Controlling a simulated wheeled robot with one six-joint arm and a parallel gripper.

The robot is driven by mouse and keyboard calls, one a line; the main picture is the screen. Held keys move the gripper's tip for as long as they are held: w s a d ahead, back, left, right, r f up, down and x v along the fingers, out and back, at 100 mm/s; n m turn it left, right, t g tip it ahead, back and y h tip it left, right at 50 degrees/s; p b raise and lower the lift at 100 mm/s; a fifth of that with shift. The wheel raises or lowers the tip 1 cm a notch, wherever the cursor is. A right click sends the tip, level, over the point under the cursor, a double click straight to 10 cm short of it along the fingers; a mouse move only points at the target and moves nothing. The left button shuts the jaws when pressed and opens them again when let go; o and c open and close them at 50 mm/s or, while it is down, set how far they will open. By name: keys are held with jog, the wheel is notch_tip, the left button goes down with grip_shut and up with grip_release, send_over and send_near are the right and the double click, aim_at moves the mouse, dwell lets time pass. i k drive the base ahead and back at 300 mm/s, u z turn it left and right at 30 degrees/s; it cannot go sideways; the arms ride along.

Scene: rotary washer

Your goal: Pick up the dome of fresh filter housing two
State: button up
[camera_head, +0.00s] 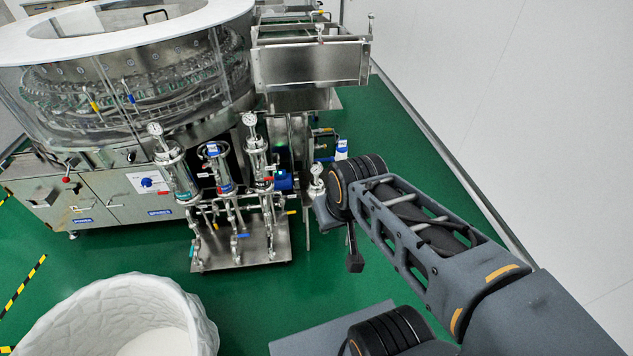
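Several steel pipes and valves carry three upright filter housings on a low stand in front of the washer. The left housing (181,178) and the right housing (257,152) each have a round gauge on top. The middle housing (218,172) is shorter, with a blue tag near its top. The labels are too small to read, so I cannot tell which is fresh housing two. My gripper (354,263) is a small dark shape at the end of my arm, right of the stand and apart from all housings. Its fingers are not clear, and I see nothing held.
The round rotary washer (130,85) with clear panels stands behind the housings. A steel conveyor box (312,64) juts out at the back. A white textured bin (120,312) stands at the front left. Green floor (255,300) is open before the stand; a white wall runs along the right.

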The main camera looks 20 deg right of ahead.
aim_at(315, 187)
jog(key=k, duration=0.55)
jog(key=u, duration=0.7)
jog(key=i, duration=1.65)
jog(key=z, duration=0.75)
